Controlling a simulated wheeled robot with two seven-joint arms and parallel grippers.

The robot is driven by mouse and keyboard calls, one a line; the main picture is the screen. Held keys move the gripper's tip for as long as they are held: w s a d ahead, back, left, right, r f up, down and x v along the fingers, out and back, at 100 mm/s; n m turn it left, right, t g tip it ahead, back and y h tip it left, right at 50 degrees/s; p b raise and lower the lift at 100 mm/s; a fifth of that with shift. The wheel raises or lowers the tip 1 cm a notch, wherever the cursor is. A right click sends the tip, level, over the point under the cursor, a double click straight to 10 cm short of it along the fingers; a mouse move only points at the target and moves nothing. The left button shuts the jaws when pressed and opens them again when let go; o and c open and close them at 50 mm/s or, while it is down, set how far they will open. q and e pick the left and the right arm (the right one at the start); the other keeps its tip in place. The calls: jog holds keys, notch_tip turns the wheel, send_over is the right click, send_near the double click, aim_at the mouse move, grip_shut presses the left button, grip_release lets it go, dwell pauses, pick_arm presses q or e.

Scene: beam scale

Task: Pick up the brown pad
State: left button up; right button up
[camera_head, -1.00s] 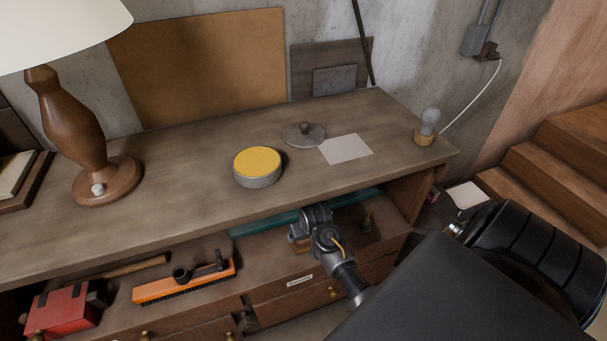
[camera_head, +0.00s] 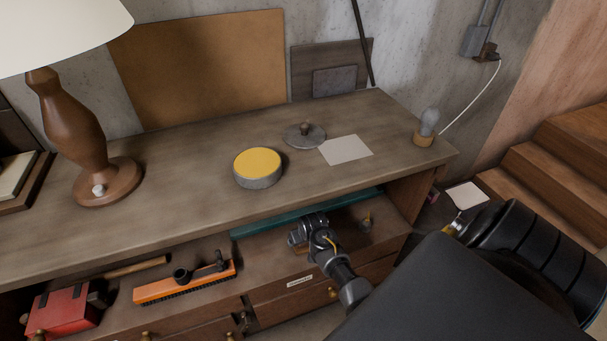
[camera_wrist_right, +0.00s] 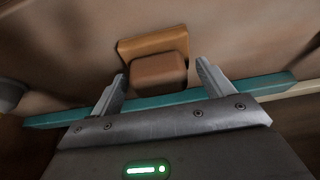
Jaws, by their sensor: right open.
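In the right wrist view, a brown pad (camera_wrist_right: 159,70) with rounded edges is ahead of my right gripper (camera_wrist_right: 161,78), between the lines of its two fingers. The fingers are apart and nothing is gripped. A lighter brown wooden piece (camera_wrist_right: 140,45) shows just behind the pad. In the head view, my right gripper (camera_head: 308,228) is low at the open shelf under the desk top. I cannot make out the pad there. My left gripper is not in view.
A teal bar (camera_head: 265,222) lies along the shelf, also seen in the right wrist view (camera_wrist_right: 190,95). The desk top (camera_head: 210,204) overhangs the shelf. An orange brush (camera_head: 184,283) and red box (camera_head: 62,310) are left on the shelf. A yellow-topped round tin (camera_head: 257,167) stands above.

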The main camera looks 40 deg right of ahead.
jog(key=shift+c, duration=0.3)
jog(key=c, duration=1)
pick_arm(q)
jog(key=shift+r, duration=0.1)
pick_arm(e)
jog(key=shift+r, duration=0.15)
jog(key=shift+c, duration=0.2)
